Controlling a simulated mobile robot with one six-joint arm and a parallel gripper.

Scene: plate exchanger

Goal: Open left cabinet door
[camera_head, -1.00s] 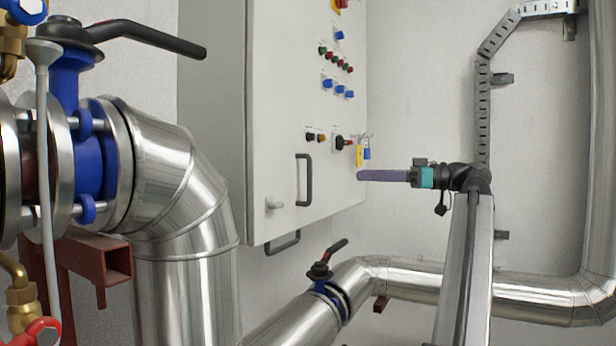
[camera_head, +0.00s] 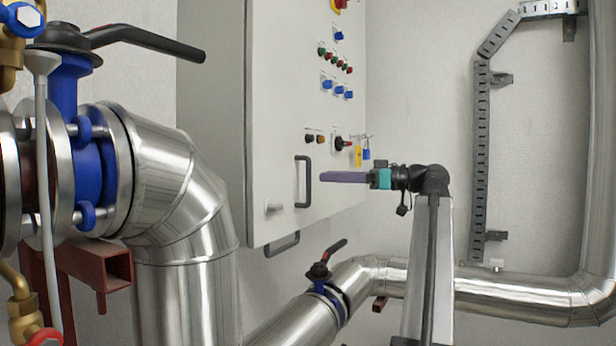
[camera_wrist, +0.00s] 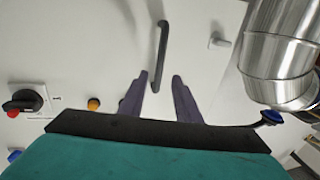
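The grey cabinet's door (camera_head: 290,60) is shut and carries a black bar handle (camera_head: 303,182) low on its front. In the wrist view the handle (camera_wrist: 161,55) lies ahead of my fingertips, roughly in line with the gap between them. A small light latch knob (camera_head: 274,208) sits left of the handle; it also shows in the wrist view (camera_wrist: 221,40). My gripper (camera_head: 323,176) points left at the handle from the right in the head view. Its two dark purple fingers (camera_wrist: 160,77) are apart with nothing between them. Whether the fingertips touch the handle is not clear.
Large silver pipes (camera_head: 185,200) stand left and below.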

